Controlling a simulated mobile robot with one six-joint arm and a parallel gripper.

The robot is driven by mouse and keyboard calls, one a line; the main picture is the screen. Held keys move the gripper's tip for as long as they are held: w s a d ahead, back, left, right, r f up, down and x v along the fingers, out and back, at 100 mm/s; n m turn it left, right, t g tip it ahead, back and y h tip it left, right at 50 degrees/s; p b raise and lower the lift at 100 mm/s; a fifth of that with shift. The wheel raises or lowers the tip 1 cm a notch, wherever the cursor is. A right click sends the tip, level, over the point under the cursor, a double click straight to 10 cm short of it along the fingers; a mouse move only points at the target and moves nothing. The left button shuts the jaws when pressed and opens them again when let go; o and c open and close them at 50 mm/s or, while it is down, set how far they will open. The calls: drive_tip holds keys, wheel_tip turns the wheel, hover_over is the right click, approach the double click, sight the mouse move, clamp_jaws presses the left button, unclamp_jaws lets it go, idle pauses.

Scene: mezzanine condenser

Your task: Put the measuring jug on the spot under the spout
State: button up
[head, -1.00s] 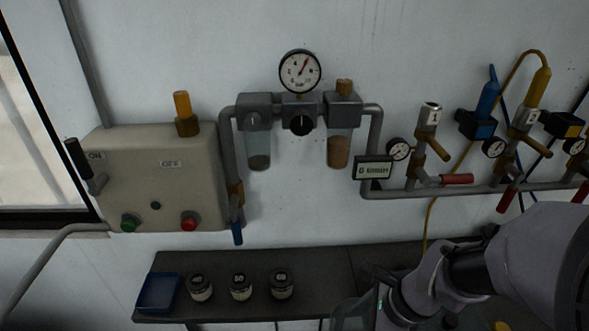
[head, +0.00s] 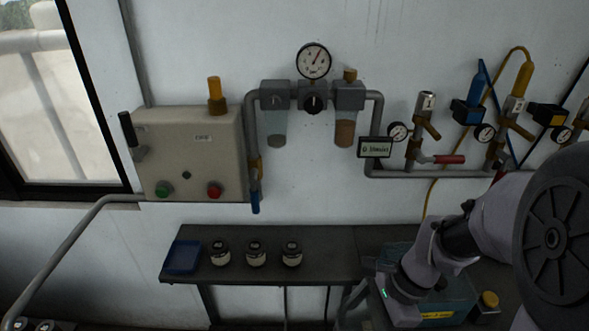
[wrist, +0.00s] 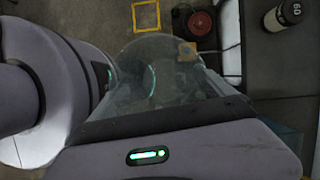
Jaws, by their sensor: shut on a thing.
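The measuring jug (wrist: 152,62) is a clear, see-through vessel, seen from above in the wrist view. My gripper (wrist: 178,118) is shut on it; the fingertips are mostly hidden by the gripper's body and the jug. In the head view my arm covers the gripper, and I cannot make out the jug. A valve with a blue handle (head: 255,200) hangs below the wall pipe and may be the spout. A yellow square outline (wrist: 147,31) is marked on the floor beyond the jug; I cannot tell whether it is the spot.
A dark shelf (head: 330,268) carries a blue tray (head: 183,257) and several jars (head: 256,254). A teal box (head: 452,292) stands at its right, beside my arm. A red round object (wrist: 200,22) is on the floor. A grey control box (head: 190,155) is on the wall.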

drive_tip(key=w+f+n+g+h, duration=0.45)
drive_tip(key=w+n, duration=0.45)
drive_tip(key=n, duration=0.7)
wheel_tip(320, 180, down, 7)
drive_tip(key=b, duration=0.7)
drive_tip(key=shift+s+d+t, duration=0.2)
drive_tip(key=shift+t, duration=0.15)
drive_tip(key=shift+r, duration=0.15)
